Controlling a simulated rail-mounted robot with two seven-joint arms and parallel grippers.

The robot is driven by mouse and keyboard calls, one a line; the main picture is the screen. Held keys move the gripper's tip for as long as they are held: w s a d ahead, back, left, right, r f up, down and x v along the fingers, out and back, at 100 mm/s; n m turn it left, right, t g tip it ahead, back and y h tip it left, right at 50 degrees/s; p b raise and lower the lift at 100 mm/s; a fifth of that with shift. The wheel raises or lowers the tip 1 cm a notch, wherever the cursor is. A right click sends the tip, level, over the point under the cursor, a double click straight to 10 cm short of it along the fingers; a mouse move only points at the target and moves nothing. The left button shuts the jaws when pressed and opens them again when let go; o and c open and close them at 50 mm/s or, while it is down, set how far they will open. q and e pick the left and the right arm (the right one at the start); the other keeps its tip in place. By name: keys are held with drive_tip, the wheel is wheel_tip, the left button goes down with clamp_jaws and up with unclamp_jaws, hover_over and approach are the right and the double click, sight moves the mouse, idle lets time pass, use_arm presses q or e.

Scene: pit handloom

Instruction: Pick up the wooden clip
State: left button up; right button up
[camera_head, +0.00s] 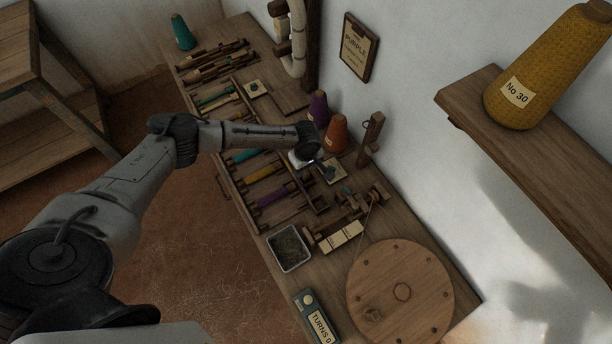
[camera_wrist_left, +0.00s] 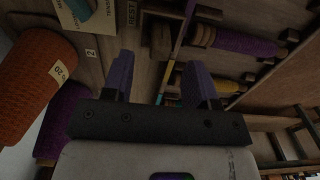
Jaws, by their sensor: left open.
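My left gripper (camera_head: 312,164) is over the middle of the bench, beside the orange cone, with its hand pointing down. In the left wrist view its two fingers (camera_wrist_left: 160,82) stand well apart, with nothing held between them. A small dark brown wooden piece (camera_wrist_left: 161,38) lies beyond the fingertips, by the rack edge. I cannot tell whether it is the wooden clip. No clip shows clearly in the head view, where the hand and forearm cover part of the rack. My right gripper is in neither view.
An orange cone (camera_head: 337,135) and a purple cone (camera_head: 318,108) stand close behind the hand. The bobbin rack holds a purple bobbin (camera_head: 272,196). A metal tray (camera_head: 289,249) and a round wooden disc (camera_head: 400,292) are nearer. A wall shelf (camera_head: 530,150) juts out at right.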

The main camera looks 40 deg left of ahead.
sight(306, 172)
use_arm(q)
drive_tip(key=shift+f+b, duration=1)
drive_tip(key=shift+f, duration=1.6)
drive_tip(key=shift+c, duration=0.5)
drive_tip(key=c, duration=0.9)
